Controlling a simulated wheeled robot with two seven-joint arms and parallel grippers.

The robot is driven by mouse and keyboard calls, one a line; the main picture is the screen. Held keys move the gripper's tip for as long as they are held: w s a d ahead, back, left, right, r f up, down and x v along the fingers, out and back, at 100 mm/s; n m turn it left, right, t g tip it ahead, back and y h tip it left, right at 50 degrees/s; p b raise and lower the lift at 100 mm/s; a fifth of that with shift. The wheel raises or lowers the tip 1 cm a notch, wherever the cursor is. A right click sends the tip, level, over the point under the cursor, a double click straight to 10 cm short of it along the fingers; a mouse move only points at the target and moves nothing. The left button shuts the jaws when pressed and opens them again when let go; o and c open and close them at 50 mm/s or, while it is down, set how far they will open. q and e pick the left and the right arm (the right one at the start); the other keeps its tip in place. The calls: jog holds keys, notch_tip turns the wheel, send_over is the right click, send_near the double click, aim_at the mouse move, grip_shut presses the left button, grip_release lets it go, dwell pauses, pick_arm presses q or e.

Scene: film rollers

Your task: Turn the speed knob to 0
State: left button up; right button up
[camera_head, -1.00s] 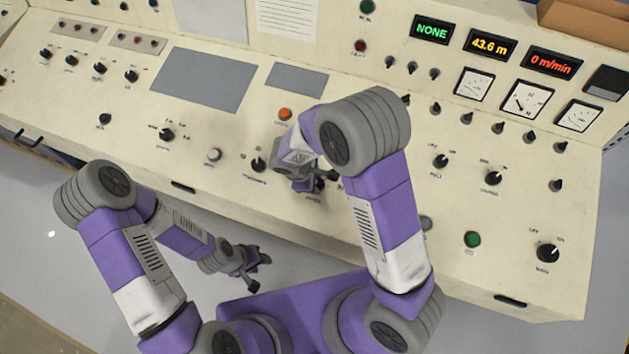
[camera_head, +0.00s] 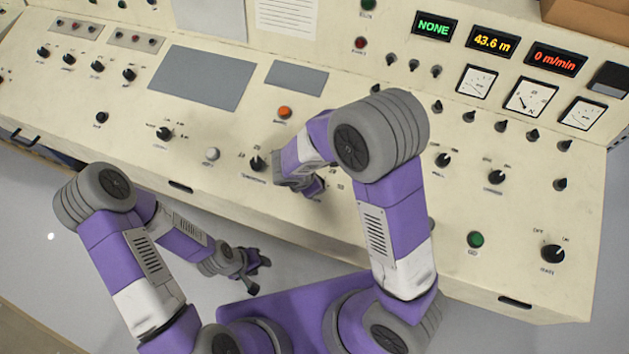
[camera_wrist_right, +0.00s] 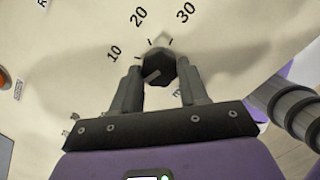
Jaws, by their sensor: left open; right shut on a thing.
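The speed knob (camera_wrist_right: 158,70) is a dark round knob in the right wrist view, with a pale mark on its face and the numbers 10, 20 and 30 printed around it. My right gripper (camera_wrist_right: 160,78) has a finger on each side of the knob and is shut on it. In the head view my right wrist (camera_head: 298,180) hides the knob. The red display (camera_head: 556,61) reads 0 m/min. My left gripper (camera_head: 256,272) is open and empty, below the front edge of the console, away from the panel.
The cream console (camera_head: 340,235) carries several other knobs, including one just left of my right wrist (camera_head: 257,163). An orange button (camera_head: 285,112) and a green button (camera_head: 475,239) are nearby. A brown box (camera_head: 590,18) stands at the top right.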

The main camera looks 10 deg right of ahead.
dwell(0.4)
jog(key=o, duration=1.1)
jog(key=shift+c, duration=0.2)
jog(key=p+v, duration=0.1)
jog(key=v, duration=0.6)
jog(key=shift+r+p, duration=0.25)
jog(key=shift+p, duration=0.1)
jog(key=shift+s, duration=0.1)
